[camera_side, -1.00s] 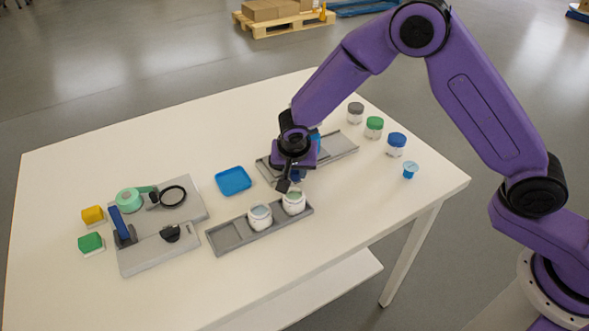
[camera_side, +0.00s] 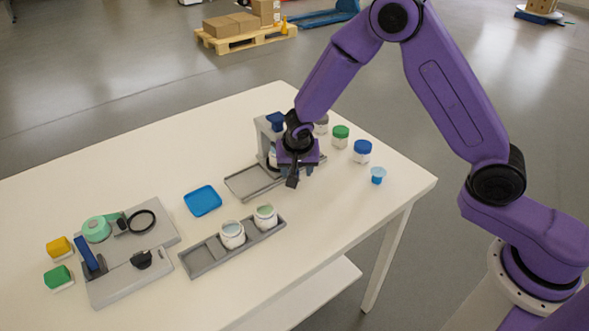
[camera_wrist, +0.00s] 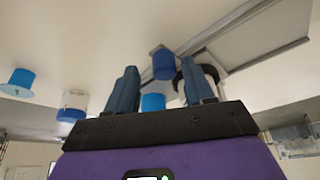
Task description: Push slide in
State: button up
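The grey filling station (camera_side: 266,137) with a blue top (camera_side: 275,121) stands at the back of the table. My wrist partly hides it. A grey slide rail (camera_side: 243,185) runs along its foot, its left part bare. A pale jar (camera_side: 273,158) shows at the station, partly hidden by my gripper. My gripper (camera_side: 292,181) points down at the right part of the rail; I cannot tell whether it touches the slide. In the wrist view my gripper (camera_wrist: 158,66) has its fingers apart with nothing held. A blue cylinder (camera_wrist: 163,64) and a white, black-ringed part (camera_wrist: 203,71) show beyond them.
Jars with green (camera_side: 341,131) and blue (camera_side: 363,147) lids and a blue funnel (camera_side: 378,174) stand at the right. A front tray (camera_side: 205,257) holds two open jars. A tool board (camera_side: 125,283) is at left.

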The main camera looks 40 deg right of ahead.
jog(key=shift+a, duration=0.1)
jog(key=shift+s+a+r, duration=0.15)
jog(key=shift+r, duration=0.35)
jog(key=v, duration=1.6)
jog(key=shift+r, duration=0.2)
jog(key=s+d+n+g+y, duration=0.1)
jog(key=s+d+n, duration=0.3)
jog(key=s, duration=0.6)
jog(key=s+d+n+g+y, duration=0.1)
jog(key=s+d+n, duration=0.3)
jog(key=s+n, duration=0.5)
jog(key=s+d+n+g+y, duration=0.1)
jog(key=s+d+n, duration=0.3)
jog(key=s, duration=0.6)
jog(key=shift+s+f+n+g, duration=0.35)
jog(key=shift+f+n, duration=0.1)
jog(key=shift+n, duration=0.75)
